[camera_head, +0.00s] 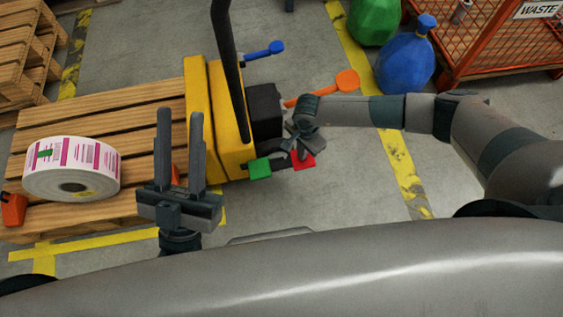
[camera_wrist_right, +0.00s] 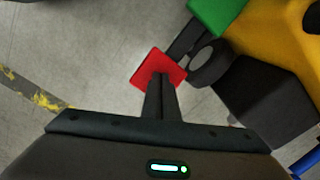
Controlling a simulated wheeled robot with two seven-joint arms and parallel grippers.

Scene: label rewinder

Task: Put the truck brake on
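The yellow pallet truck (camera_head: 217,100) stands at the right end of a wooden pallet, with a black housing (camera_head: 264,110) on its right side. A red pedal (camera_head: 303,160) and a green pedal (camera_head: 260,169) sit low on the truck. The red pedal (camera_wrist_right: 150,68) and green pedal (camera_wrist_right: 216,12) also show in the right wrist view. My right gripper (camera_head: 303,152) points down at the red pedal, its fingers together (camera_wrist_right: 160,80) and overlapping the pedal in view; I cannot tell whether they touch. My left gripper (camera_head: 180,118) is open and empty, fingers pointing up.
A label roll (camera_head: 72,166) lies on the pallet (camera_head: 110,115). A blue lever (camera_head: 263,49) and an orange lever (camera_head: 335,85) stick out from the truck. Blue and green sacks (camera_head: 407,60) and an orange waste cage (camera_head: 480,75) stand at the upper right.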

